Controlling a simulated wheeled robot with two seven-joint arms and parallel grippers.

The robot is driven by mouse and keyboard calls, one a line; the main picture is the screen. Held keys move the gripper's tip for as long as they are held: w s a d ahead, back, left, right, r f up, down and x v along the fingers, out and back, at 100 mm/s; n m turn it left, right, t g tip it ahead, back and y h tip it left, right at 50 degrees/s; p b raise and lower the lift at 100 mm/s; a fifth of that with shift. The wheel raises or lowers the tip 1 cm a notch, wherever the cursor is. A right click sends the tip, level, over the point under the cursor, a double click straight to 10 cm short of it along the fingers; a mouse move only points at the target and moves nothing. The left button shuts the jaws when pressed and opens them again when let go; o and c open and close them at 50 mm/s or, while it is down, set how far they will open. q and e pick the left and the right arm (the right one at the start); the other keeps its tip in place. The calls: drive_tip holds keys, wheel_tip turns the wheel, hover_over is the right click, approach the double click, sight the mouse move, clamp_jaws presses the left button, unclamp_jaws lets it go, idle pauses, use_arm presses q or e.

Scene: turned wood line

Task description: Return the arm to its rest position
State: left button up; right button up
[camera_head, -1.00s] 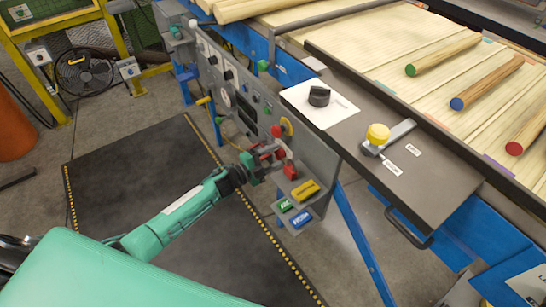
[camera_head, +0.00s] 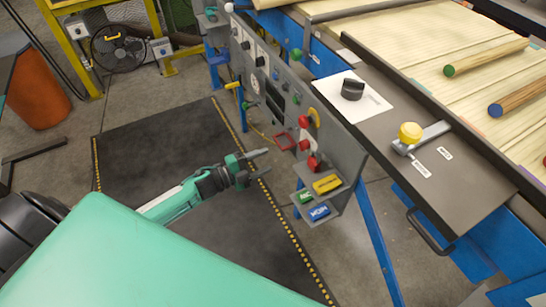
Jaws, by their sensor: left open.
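My left gripper (camera_head: 263,163) is open and empty, held over the dark floor mat (camera_head: 150,147). Its arm, green with a pale link, comes in from the lower left. The grey control panel (camera_head: 258,90) stands to the right of the gripper, with a visible gap between them. Red knobs (camera_head: 306,144) and a red square frame (camera_head: 284,140) are on the panel's near end. My right gripper is not in view.
A small shelf with a yellow block (camera_head: 326,184) and a blue block (camera_head: 319,212) juts from the panel. The dark console top (camera_head: 445,175) carries a black knob (camera_head: 352,89) and a yellow knob (camera_head: 410,132). An orange bin (camera_head: 41,92) and a fan (camera_head: 118,48) stand far left.

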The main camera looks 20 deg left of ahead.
use_arm(q)
drive_tip(key=shift+s+a, duration=0.25)
drive_tip(key=shift+s, duration=0.05)
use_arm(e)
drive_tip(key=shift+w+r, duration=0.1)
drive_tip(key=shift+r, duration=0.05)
